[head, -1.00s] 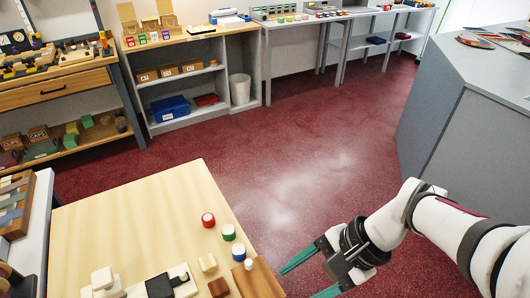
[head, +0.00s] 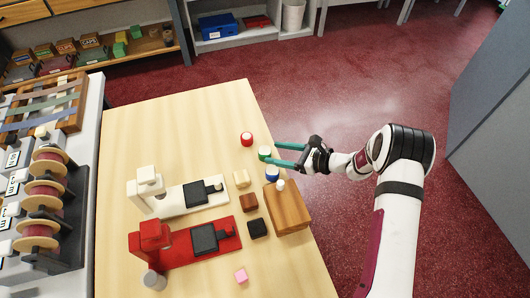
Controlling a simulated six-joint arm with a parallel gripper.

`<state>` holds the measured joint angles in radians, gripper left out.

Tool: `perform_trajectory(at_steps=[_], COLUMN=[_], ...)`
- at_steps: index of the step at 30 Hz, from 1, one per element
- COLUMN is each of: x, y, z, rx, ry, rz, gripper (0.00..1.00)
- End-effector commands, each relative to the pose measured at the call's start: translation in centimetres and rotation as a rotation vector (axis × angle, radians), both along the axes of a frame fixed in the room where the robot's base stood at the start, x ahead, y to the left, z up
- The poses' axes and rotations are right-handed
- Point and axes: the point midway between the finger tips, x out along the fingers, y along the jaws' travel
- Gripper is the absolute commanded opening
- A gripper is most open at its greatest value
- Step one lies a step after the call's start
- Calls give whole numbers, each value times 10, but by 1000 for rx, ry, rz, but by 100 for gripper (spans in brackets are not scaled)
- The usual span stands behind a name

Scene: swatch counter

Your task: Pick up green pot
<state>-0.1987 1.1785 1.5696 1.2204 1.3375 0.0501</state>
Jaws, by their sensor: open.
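The green pot (head: 264,153) is a small round pot with a pale top, near the right edge of the wooden table (head: 180,125). It stands between a red pot (head: 247,139) and a blue pot (head: 272,174). My gripper (head: 271,151) comes in from the right with its two teal fingers pointing left. It is open, with its fingertips right at the green pot. I cannot tell how far the pot is between the fingers or whether they touch it.
A wooden block with a white knob (head: 288,207) stands close below the blue pot. Small cream (head: 241,179), brown (head: 249,202) and black (head: 258,228) blocks, a white stamp press (head: 150,183) and a red press (head: 152,236) are to the left. The table's upper part is clear.

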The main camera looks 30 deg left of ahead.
Motion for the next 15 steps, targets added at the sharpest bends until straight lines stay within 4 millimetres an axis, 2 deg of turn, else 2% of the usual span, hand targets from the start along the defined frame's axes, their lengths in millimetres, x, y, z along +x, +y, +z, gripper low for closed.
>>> perform_trajectory(at_steps=[3,7,14,15], x=[-3,-3,-2,-2], y=[23,41,45,45], z=[-10,-18,-20,-19], rx=[-1,0,-1,-1], ry=[1,2,1,1], rz=[5,4,2,2], gripper=[64,64,64,60])
